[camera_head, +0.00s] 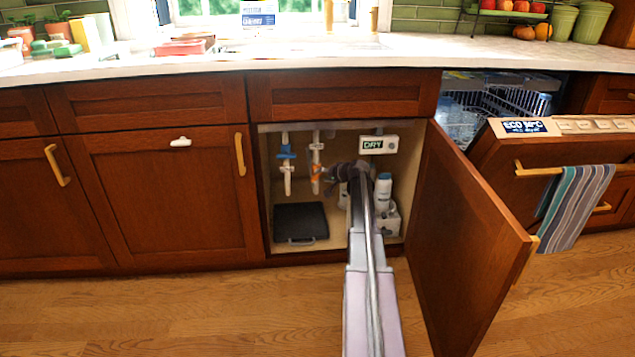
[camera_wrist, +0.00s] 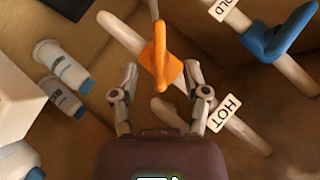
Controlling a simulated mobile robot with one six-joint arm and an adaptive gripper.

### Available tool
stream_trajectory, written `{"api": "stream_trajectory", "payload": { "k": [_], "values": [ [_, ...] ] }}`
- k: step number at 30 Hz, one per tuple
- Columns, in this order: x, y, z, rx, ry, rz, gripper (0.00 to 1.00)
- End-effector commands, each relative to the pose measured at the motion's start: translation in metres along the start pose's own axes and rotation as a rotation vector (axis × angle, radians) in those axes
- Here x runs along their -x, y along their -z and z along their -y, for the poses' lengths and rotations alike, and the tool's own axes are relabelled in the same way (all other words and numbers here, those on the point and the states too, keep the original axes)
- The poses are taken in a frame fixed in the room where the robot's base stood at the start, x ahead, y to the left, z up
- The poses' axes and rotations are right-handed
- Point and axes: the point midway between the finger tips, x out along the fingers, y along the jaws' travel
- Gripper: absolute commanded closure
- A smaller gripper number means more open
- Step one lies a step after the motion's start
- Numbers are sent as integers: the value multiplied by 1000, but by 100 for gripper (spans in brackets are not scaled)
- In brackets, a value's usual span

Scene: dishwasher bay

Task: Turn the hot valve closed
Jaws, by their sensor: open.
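The hot valve has an orange handle (camera_head: 315,172) on a white pipe inside the open under-sink cabinet. In the wrist view the orange handle (camera_wrist: 160,62) lies at an angle to its pipe, beside a HOT label (camera_wrist: 225,113). My gripper (camera_wrist: 162,76) is open, with one finger on each side of the handle. I see a gap on both sides; whether the fingertips reach its full depth, I cannot tell. In the head view my gripper (camera_head: 332,173) is just right of the handle and partly hides the area behind it.
The blue cold valve (camera_head: 286,152) is on the pipe to the left. White bottles (camera_head: 383,190) stand right of my arm. A dark tray (camera_head: 300,222) lies on the cabinet floor. A box reading DRY (camera_head: 379,145) hangs behind. The open cabinet door (camera_head: 470,235) bounds the right side.

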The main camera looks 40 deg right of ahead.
Motion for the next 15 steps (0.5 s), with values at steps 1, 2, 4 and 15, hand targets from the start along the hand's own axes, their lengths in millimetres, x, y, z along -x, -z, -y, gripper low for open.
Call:
{"api": "stream_trajectory", "payload": {
  "k": [1, 2, 4, 15],
  "values": [
    [-10, 0, -3, 0, 0, 1, 40],
    [-14, 0, -3, 1, 0, 1, 40],
    [-22, 0, -2, 1, 0, 1, 40],
    [-38, 0, 0, 0, 0, 0, 40]
  ]
}}
